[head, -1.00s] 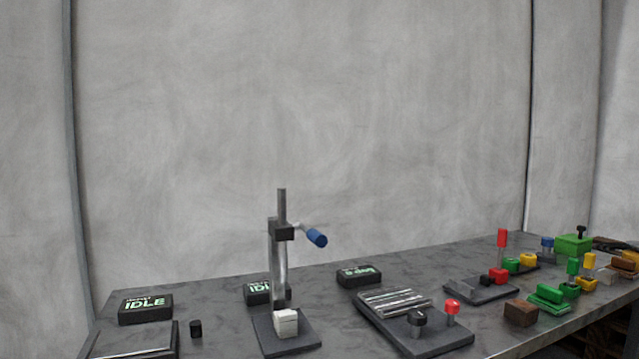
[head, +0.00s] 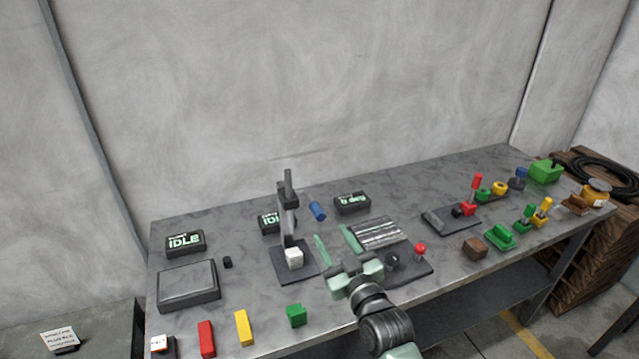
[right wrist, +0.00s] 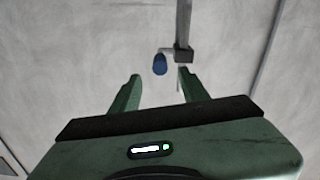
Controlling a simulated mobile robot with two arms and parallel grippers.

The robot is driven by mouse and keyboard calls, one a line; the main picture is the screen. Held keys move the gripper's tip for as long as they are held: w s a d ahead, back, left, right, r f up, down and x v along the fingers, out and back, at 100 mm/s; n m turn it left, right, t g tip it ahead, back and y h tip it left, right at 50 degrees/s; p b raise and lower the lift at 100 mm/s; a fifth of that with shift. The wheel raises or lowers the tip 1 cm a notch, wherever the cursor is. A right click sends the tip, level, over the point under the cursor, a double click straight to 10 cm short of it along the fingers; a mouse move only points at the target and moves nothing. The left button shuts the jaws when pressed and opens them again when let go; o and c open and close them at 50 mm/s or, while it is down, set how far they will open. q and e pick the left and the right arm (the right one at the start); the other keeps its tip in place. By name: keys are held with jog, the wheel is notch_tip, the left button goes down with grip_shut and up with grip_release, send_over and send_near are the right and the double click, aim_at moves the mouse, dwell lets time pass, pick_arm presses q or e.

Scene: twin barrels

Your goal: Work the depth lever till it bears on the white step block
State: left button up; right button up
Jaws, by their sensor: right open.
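The depth lever is a short arm with a blue grip (head: 317,211), fixed to the upright grey gauge stand (head: 287,215). The white step block (head: 294,257) sits on the stand's dark base plate (head: 284,277), in front of the column. My right gripper (head: 336,245) is open and empty, in front of the stand and right of the step block. In the right wrist view the blue grip (right wrist: 160,65) shows beyond and between the open fingers (right wrist: 158,88), apart from them. My left gripper is not in view.
A plate with ribbed bars (head: 380,233) and a red knob (head: 420,249) is to the right, close to my right arm. Red (head: 207,338), yellow (head: 244,328) and green (head: 296,315) blocks lie along the front edge.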

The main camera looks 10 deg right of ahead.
aim_at(323, 222)
jog(key=shift+w+r+g+p, duration=0.3)
jog(key=shift+w+r+p, duration=0.05)
jog(key=shift+r, duration=0.05)
jog(key=shift+w+a, duration=0.15)
jog(key=shift+w, duration=0.15)
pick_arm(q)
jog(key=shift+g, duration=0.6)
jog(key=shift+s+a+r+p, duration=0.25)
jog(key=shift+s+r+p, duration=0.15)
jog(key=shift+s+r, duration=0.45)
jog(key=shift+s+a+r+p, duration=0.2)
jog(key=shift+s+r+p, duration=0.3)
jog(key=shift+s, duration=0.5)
pick_arm(e)
jog(key=shift+x, duration=3.5)
jog(key=shift+f, duration=0.15)
grip_shut()
